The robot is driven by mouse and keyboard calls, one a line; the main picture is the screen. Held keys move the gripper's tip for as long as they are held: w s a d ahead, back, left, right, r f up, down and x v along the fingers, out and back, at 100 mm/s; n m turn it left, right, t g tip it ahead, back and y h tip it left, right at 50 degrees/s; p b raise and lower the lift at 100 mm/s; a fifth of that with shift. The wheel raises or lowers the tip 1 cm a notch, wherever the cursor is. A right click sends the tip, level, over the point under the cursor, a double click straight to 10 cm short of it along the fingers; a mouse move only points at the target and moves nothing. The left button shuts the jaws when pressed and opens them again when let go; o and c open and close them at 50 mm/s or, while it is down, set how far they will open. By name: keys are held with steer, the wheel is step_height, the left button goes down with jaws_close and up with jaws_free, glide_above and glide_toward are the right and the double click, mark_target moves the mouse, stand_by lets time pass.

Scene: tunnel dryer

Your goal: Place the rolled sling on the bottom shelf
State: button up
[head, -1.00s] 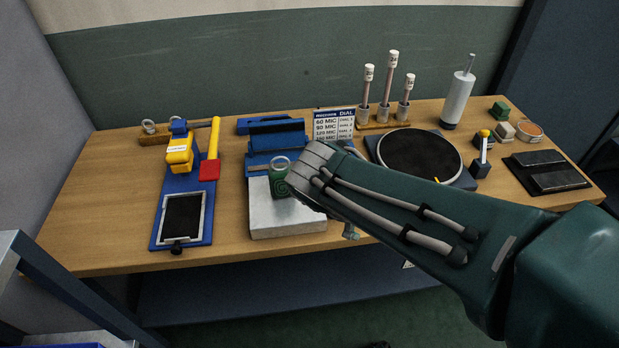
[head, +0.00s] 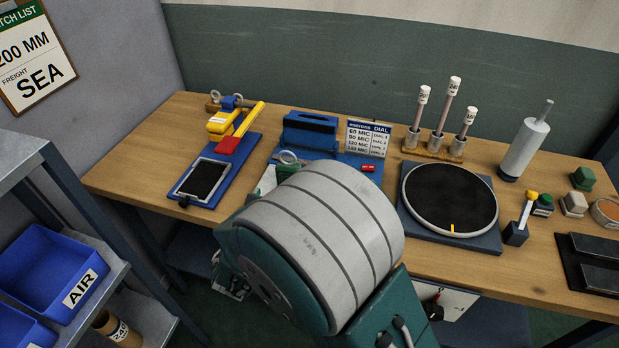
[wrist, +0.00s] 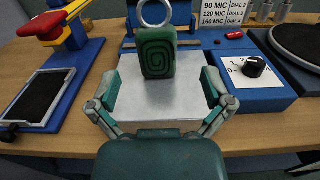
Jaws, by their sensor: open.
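The rolled sling is a green roll with a spiral face and a metal ring on top. In the wrist view the rolled sling (wrist: 158,55) stands upright at the back of a silver plate (wrist: 158,100). In the head view my arm hides most of it; its ring (head: 288,157) shows. My gripper (wrist: 159,88) is open and empty, its fingers apart on either side of the plate, in front of the sling.
The rack holds blue bins (head: 50,270), one labelled AIR, and a brown tube (head: 110,325). A dial box (wrist: 255,75) sits right of the plate.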

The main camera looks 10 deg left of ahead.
mark_target(286, 162)
steer(key=w, duration=0.1)
steer(key=w+a, duration=0.1)
steer(key=w, duration=0.2)
steer(key=shift+w+a+f, duration=0.3)
steer(key=shift+a, duration=0.1)
steer(key=shift+w+d+r, duration=0.2)
steer(key=shift+w+d, duration=0.85)
steer(key=shift+w, duration=0.1)
steer(key=w, duration=0.3)
steer(key=shift+w+d+f, duration=0.1)
steer(key=shift+w+d, duration=0.05)
steer(key=shift+w, duration=0.1)
steer(key=shift+w+a+f, duration=0.1)
steer(key=shift+w+a, duration=0.1)
steer(key=shift+a, duration=0.3)
steer(key=shift+d, duration=0.25)
steer(key=c, duration=0.9)
steer(key=shift+d, duration=0.2)
steer(key=shift+c, duration=0.3)
steer(key=shift+a+r, duration=0.25)
steer(key=shift+r, duration=0.05)
jaws_close()
steer(key=shift+a+r, duration=0.1)
steer(key=shift+r, duration=0.3)
steer(key=s+r, duration=1.1)
steer(key=s, duration=0.3)
steer(key=shift+a+r, duration=0.3)
steer(key=shift+r, duration=0.1)
steer(key=shift+s, duration=0.1)
